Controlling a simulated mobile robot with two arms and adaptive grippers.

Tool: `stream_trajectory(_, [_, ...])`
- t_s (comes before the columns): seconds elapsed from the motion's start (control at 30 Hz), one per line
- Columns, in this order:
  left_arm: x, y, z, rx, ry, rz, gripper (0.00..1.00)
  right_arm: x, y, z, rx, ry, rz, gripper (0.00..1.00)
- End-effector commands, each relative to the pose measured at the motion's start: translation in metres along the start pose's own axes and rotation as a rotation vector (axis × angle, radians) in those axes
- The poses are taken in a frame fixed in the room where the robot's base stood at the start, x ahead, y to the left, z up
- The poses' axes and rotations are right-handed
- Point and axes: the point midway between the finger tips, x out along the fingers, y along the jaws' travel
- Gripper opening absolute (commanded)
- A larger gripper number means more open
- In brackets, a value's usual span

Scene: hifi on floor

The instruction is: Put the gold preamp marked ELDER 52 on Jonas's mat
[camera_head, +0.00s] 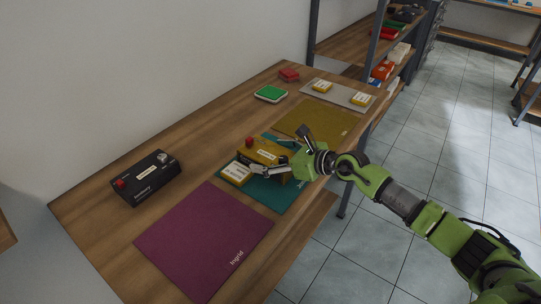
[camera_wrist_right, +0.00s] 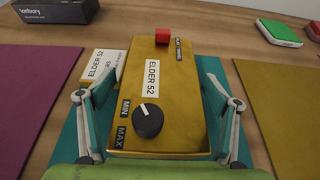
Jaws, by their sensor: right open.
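The gold preamp (camera_head: 262,149) has a red button, a black knob and a label that reads ELDER 52 in the right wrist view (camera_wrist_right: 165,110). It sits over the teal mat (camera_head: 270,195), whose visible lettering starts with "Jo"; the rest is hidden by my arm. My right gripper (camera_head: 267,157) is open, with one finger on each side of the preamp. My left gripper is not in view.
A small yellow box (camera_head: 236,172), also labelled ELDER 52, lies beside the preamp.

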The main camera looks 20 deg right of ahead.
Motion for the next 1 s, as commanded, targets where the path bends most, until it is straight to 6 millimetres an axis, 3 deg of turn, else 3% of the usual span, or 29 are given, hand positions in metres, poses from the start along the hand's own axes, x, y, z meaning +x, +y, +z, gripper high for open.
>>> stream_trajectory(0.23, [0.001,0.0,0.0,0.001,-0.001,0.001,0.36,-0.01,-0.001,0.0,-0.001,0.001,-0.001,0.82])
stream_trajectory(0.7, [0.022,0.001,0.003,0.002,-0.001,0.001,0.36,-0.1,-0.001,-0.002,-0.002,0.003,-0.001,0.82])
stream_trajectory(1.0, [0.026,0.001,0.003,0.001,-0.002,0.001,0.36,-0.12,0.0,0.001,0.0,0.0,0.001,0.82])
